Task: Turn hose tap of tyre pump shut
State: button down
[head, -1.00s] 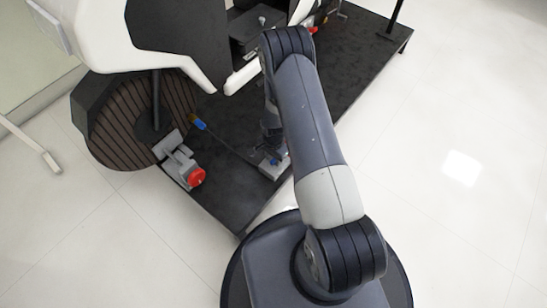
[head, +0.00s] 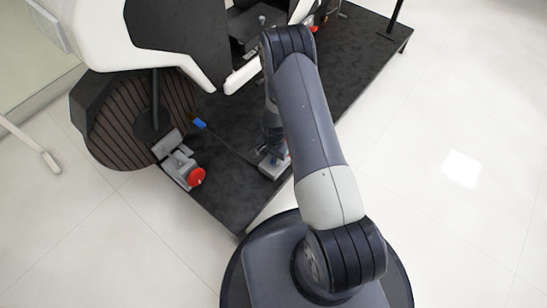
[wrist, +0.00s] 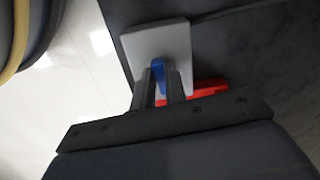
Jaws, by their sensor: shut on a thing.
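In the wrist view my gripper (wrist: 160,84) is shut on a narrow blue lever (wrist: 158,68), which I take for the hose tap. The lever stands between the two fingertips in front of a pale grey block (wrist: 150,40). A red part (wrist: 207,89) shows just right of the fingers, partly hidden by my gripper. In the head view the grey block (head: 270,168) sits on the dark platform near its front edge, and a thin dark rod or hose leads from it to a blue end piece (head: 200,123). My arm hides much of the block there.
A grey device with a red round knob (head: 196,177) stands left of the block, beside a brown ribbed disc (head: 118,125). A white and black machine body (head: 175,45) rises behind. The dark platform (head: 365,50) is mostly bare at right, with pale floor around it.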

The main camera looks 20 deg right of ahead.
jog(key=n+b, duration=0.1)
jog(key=n, duration=0.3)
jog(key=shift+s+d, duration=0.1)
jog(key=n+b, duration=0.1)
jog(key=n, duration=0.3)
jog(key=shift+d+n+b, duration=0.15)
jog(key=shift+n+b, duration=0.15)
jog(key=shift+n, duration=0.1)
jog(key=n+b, duration=0.1)
jog(key=n, duration=0.3)
jog(key=shift+d, duration=0.1)
jog(key=shift+d+n, duration=0.1)
jog(key=shift+n, duration=1.7)
jog(key=c, duration=1.4)
grip_release()
jog(key=shift+c, duration=0.2)
